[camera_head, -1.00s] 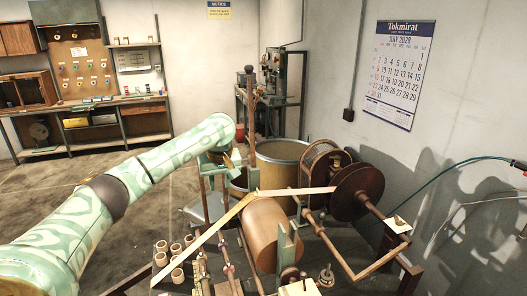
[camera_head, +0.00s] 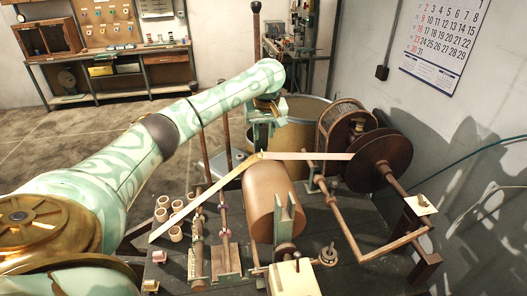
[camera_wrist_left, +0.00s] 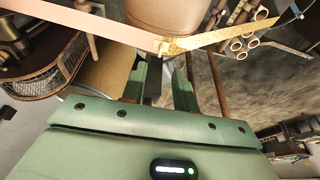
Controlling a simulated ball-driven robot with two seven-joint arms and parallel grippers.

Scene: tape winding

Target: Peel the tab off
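A cream and tan tape strip (camera_head: 205,203) runs from the lower left up to a bend (camera_head: 262,155) above the brown roll (camera_head: 272,200). From there it continues to the dark round disc (camera_head: 383,160) at the right. In the left wrist view the bend shows as a small pale tab (camera_wrist_left: 160,47) between a pinkish strip (camera_wrist_left: 75,22) and a golden strip (camera_wrist_left: 225,35). My left gripper (camera_head: 266,140) points down just behind the bend. In the wrist view its green fingers (camera_wrist_left: 162,72) stand apart near the tab; contact is unclear. My right gripper is not visible.
Several small tan cups (camera_head: 175,234) stand at the table's left. Upright rods and a wooden crank bar (camera_head: 350,235) surround the roll. A large tan drum (camera_head: 300,125) stands behind it. A cream block (camera_head: 293,278) is at the front.

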